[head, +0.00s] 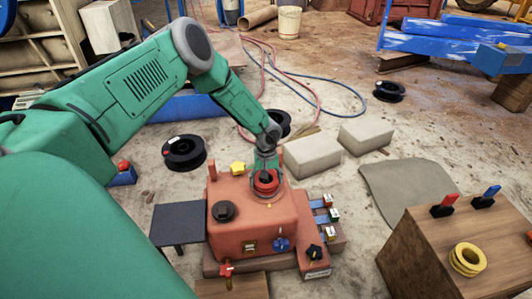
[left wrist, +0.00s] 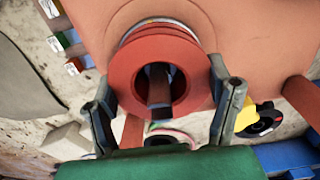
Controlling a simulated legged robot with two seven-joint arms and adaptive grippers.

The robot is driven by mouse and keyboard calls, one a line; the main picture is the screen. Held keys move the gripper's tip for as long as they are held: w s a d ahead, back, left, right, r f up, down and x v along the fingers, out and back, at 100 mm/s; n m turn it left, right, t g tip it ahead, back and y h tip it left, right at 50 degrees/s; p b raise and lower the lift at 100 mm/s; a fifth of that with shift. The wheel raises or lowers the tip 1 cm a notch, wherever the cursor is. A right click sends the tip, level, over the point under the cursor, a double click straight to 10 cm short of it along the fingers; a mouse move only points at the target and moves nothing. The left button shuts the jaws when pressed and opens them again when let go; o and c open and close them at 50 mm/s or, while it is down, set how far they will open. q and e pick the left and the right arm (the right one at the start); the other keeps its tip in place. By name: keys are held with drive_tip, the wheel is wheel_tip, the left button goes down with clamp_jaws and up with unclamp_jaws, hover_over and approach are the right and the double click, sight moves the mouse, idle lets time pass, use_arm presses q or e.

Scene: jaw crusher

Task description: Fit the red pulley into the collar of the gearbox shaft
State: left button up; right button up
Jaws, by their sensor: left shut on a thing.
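The red pulley (head: 266,183) is at the right part of the top of the orange-red gearbox (head: 240,225). My left gripper (head: 266,170) comes down over it and is shut on it. In the left wrist view the two fingers of my left gripper (left wrist: 163,85) lie on opposite sides of the red pulley (left wrist: 125,72). A dark shaft (left wrist: 158,92) shows inside the pulley's hole. A pale ring (left wrist: 160,23), perhaps the collar, shows behind the pulley's rim. I cannot tell how deep the pulley sits. My right gripper is not in view.
A black knob (head: 223,211) and a yellow star knob (head: 238,168) stand on or beside the gearbox. Coloured switches (head: 328,215) line its right side. Concrete blocks (head: 313,155) lie behind it. A wooden box (head: 430,260) with yellow rings (head: 467,259) stands right.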

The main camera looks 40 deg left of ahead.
use_arm(q)
drive_tip(key=shift+w+r, duration=0.1)
drive_tip(key=o, duration=1.7)
wheel_tip(320, 180, up, 12)
drive_tip(key=p, duration=0.5)
drive_tip(key=s+d+f+m+t+y, duration=0.1)
drive_tip(key=s+d+f+m+y, duration=0.15)
drive_tip(key=s+d, duration=0.35)
drive_tip(key=s+d+f+m+t+y, duration=0.1)
drive_tip(key=s+d+f+m+y, duration=0.2)
drive_tip(key=s, duration=0.4)
drive_tip(key=s+d+m+h, duration=0.1)
drive_tip(key=s+d, duration=0.1)
drive_tip(key=s, duration=0.4)
drive_tip(key=s+d+m+g+h, duration=0.1)
drive_tip(key=s+d+m+h, duration=0.1)
drive_tip(key=s, duration=0.5)
drive_tip(key=s+d+r+m+h, duration=0.1)
drive_tip(key=s+d+m+h, duration=0.1)
drive_tip(key=s+d, duration=0.2)
drive_tip(key=shift+s+h, duration=0.25)
drive_tip(key=shift+s, duration=0.9)
